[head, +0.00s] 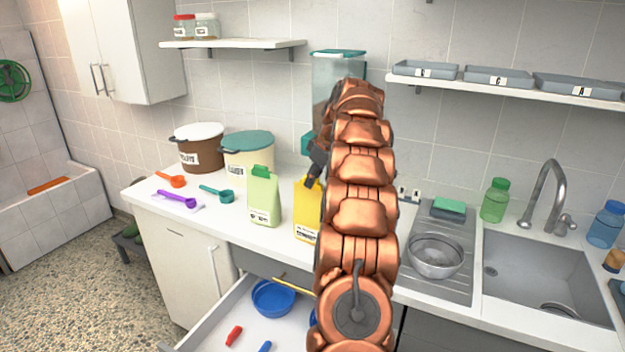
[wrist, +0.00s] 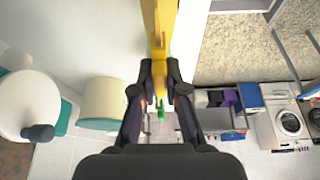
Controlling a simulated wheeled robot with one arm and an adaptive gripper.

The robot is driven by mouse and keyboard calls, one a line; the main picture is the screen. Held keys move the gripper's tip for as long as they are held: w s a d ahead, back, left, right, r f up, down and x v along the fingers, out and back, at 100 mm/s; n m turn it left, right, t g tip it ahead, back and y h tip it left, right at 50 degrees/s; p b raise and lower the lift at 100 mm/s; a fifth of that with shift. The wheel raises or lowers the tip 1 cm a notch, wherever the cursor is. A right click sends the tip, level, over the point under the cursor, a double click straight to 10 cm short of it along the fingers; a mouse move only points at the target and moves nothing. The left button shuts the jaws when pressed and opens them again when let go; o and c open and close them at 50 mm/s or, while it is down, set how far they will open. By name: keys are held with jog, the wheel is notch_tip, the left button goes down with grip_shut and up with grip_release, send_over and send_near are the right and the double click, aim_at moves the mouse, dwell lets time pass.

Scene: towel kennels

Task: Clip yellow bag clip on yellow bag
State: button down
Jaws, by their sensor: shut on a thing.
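The yellow bag (head: 306,215) stands upright on the counter, its right side hidden behind my arm. My gripper (head: 314,180) is at its top edge in the head view. In the wrist view, my gripper (wrist: 160,88) is shut on a small yellow piece, seemingly the yellow bag clip (wrist: 159,68), in line with the yellow bag (wrist: 158,18). The clip is too small and covered to tell whether it sits around the bag's top or only touches it.
A green bottle-like pack (head: 264,198) stands close left of the bag. An open drawer (head: 210,318) below holds a blue bowl (head: 273,297) and small red and blue items. Tubs stand behind left; a metal bowl (head: 435,256) and sink are right.

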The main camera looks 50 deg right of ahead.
jog(key=shift+f+b, duration=0.45)
jog(key=shift+b, duration=0.3)
dwell(1.1)
dwell(0.3)
jog(key=c, duration=0.7)
grip_release()
jog(key=shift+o, duration=0.2)
jog(key=shift+r, duration=0.15)
jog(key=shift+r+p, duration=1.3)
jog(key=shift+r, duration=1.1)
